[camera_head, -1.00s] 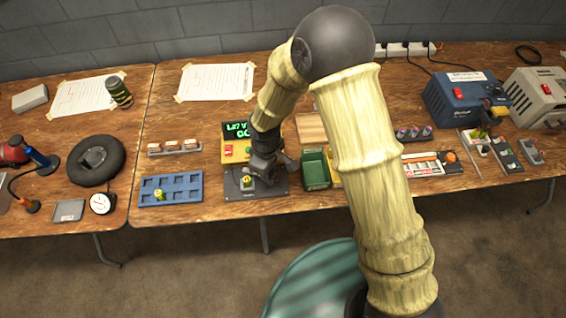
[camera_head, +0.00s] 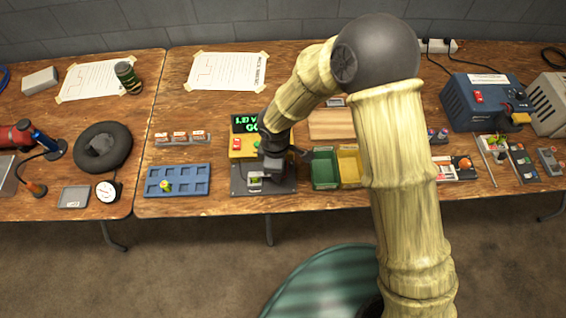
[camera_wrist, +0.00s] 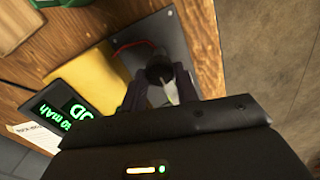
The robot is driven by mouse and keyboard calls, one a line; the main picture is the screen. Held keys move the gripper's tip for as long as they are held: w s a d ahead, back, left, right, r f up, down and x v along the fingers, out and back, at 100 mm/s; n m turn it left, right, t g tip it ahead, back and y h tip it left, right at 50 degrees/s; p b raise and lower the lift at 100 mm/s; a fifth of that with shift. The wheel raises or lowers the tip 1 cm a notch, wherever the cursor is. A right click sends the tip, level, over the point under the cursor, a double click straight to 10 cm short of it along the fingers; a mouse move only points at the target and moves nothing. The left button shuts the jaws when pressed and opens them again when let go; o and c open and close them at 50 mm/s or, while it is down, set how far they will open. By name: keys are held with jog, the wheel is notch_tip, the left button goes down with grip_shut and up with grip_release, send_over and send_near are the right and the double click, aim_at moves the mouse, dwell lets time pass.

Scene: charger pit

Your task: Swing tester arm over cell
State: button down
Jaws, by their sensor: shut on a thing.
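The tester (camera_head: 244,147) is a yellow box with a red button and a lit green display, beside a dark base plate (camera_head: 285,186). A cell (camera_head: 254,180) sits in a holder on the plate. My gripper (camera_head: 271,168) is low over the plate, close to the cell's right side. In the wrist view my gripper (camera_wrist: 160,90) is shut on a dark round-ended part, seemingly the tester arm (camera_wrist: 158,71). A pale tip shows just below it. The fingers hide much of the arm, and I cannot tell whether it touches the cell.
A blue tray (camera_head: 150,187) with one cell in a pocket lies left of the tester. A green bin (camera_head: 324,170) and a yellow bin (camera_head: 348,166) stand close on the right. A row of cells (camera_head: 181,138) lies behind the tray. My arm hides part of the table.

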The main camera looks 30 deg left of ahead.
jog(key=shift+a+r, duration=0.15)
jog(key=shift+a, duration=0.1)
jog(key=c, duration=1.2)
grip_release()
jog(key=shift+o, duration=0.7)
jog(key=shift+d, duration=0.15)
notch_tip(320, 180, up, 17)
jog(key=shift+r, duration=0.1)
